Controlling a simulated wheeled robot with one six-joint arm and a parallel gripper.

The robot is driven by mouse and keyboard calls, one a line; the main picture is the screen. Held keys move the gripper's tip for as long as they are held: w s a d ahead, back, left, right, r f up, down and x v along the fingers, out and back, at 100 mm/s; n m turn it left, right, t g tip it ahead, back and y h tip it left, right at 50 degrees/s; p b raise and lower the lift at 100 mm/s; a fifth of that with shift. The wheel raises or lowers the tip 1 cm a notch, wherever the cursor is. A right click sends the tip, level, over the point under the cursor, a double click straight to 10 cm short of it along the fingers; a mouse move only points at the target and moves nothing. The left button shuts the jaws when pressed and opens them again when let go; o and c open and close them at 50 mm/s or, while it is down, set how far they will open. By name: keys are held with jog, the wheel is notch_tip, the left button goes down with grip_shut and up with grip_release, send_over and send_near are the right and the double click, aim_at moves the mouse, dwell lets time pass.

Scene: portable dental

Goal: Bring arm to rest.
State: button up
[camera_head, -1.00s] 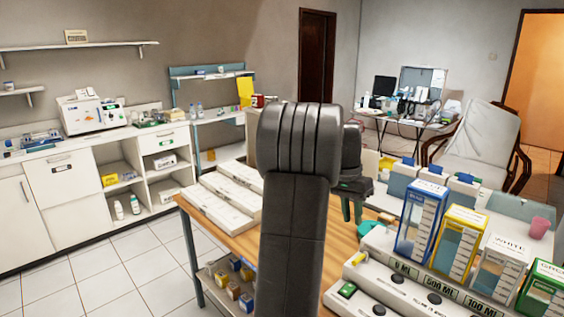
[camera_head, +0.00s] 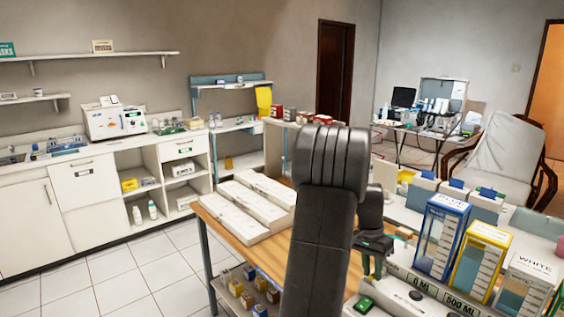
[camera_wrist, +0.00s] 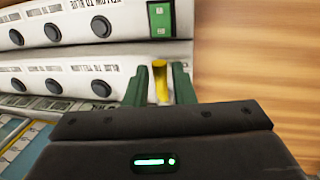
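My gripper (camera_head: 372,272) points down over the left end of the white panel device on the wooden table. In the wrist view its two green fingers (camera_wrist: 159,88) are apart, one on each side of a small yellow cylinder (camera_wrist: 160,80). A narrow gap seems to show on both sides of the cylinder. My dark arm rises through the middle of the head view, bent at the elbow.
The white panel (camera_wrist: 125,48) has black knobs and a green switch (camera_head: 365,303). Blue (camera_head: 439,240), yellow (camera_head: 481,257) and white (camera_head: 525,286) labelled boxes stand right of my gripper. Long white boxes (camera_head: 237,212) lie left of my arm. Bare wood (camera_wrist: 250,60) shows beside the panel.

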notch_tip(320, 180, up, 14)
jog(key=w+a+f, duration=0.1)
jog(key=w+a, duration=0.1)
jog(key=f, duration=0.4)
jog(key=s+d+f, duration=0.1)
jog(key=f, duration=0.4)
jog(key=s+d+f, duration=0.1)
jog(key=f, duration=0.3)
jog(key=shift+f, duration=0.15)
jog(key=shift+s+d+n, duration=0.2)
jog(key=shift+s+n, duration=0.05)
jog(key=shift+n, duration=0.35)
jog(key=shift+r, duration=0.2)
